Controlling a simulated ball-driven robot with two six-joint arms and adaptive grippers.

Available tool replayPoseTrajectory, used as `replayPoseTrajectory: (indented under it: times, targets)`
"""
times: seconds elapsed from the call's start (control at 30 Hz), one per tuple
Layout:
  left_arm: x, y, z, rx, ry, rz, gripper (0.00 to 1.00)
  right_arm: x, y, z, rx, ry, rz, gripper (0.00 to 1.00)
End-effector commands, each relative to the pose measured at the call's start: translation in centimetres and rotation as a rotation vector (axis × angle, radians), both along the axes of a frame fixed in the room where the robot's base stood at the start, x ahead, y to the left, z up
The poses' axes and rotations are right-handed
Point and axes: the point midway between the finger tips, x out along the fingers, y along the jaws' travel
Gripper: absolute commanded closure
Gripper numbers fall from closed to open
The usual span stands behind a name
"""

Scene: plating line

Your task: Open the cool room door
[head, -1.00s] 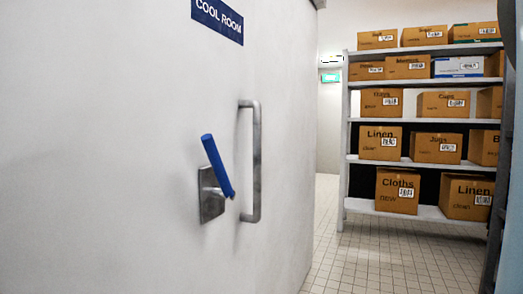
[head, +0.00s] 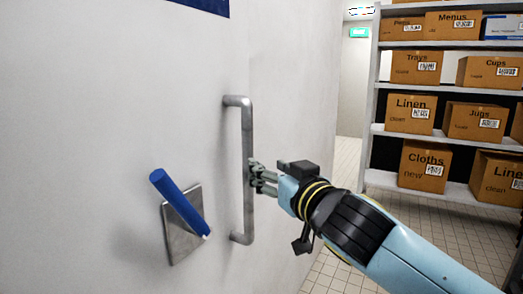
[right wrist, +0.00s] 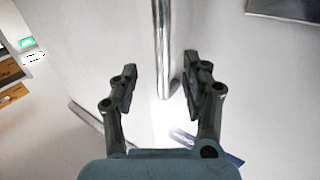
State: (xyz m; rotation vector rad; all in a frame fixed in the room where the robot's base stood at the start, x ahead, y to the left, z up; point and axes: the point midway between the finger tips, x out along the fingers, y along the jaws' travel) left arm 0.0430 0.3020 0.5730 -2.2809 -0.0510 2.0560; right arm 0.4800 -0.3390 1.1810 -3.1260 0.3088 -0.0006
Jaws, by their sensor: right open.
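The cool room door (head: 90,110) is a large pale panel filling the left of the head view. A vertical metal pull handle (head: 247,140) stands on it. Left of and below the handle, a blue lever (head: 180,203) slants across a square metal plate (head: 179,243). My right gripper (head: 257,177) reaches in from the right, its fingertips close beside the handle bar. In the right wrist view the handle bar (right wrist: 162,45) lies between the two open, spread fingers (right wrist: 161,80); I cannot tell whether they touch it. My left gripper is out of view.
A shelf rack (head: 385,130) with several cardboard boxes stands at the right, beyond my right arm. The tiled floor (head: 345,275) is clear between door and rack. A blue sign (head: 205,5) is partly cut off at the top of the door.

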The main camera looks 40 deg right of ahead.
Motion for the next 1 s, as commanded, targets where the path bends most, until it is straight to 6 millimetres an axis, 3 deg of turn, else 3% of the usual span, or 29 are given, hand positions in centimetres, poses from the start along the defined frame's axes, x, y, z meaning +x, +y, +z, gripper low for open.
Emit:
replayPoseTrajectory:
  times: [0.23,0.5,0.7,0.97,1.0]
  targets:
    - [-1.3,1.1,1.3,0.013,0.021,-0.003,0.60,4.0,-0.8,0.2,0.002,-0.001,-0.001,0.52]
    - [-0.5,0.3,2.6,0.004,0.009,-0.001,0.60,8.7,-1.7,0.1,0.002,0.000,0.000,0.52]
    - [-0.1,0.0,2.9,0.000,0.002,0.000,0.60,10.2,-2.0,-0.1,0.001,0.000,0.001,0.52]
    - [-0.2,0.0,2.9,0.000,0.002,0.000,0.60,10.3,-2.0,-0.2,0.001,0.001,0.001,0.52]
    - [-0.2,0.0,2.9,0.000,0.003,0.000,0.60,10.3,-2.0,-0.2,0.001,0.001,0.001,0.56]
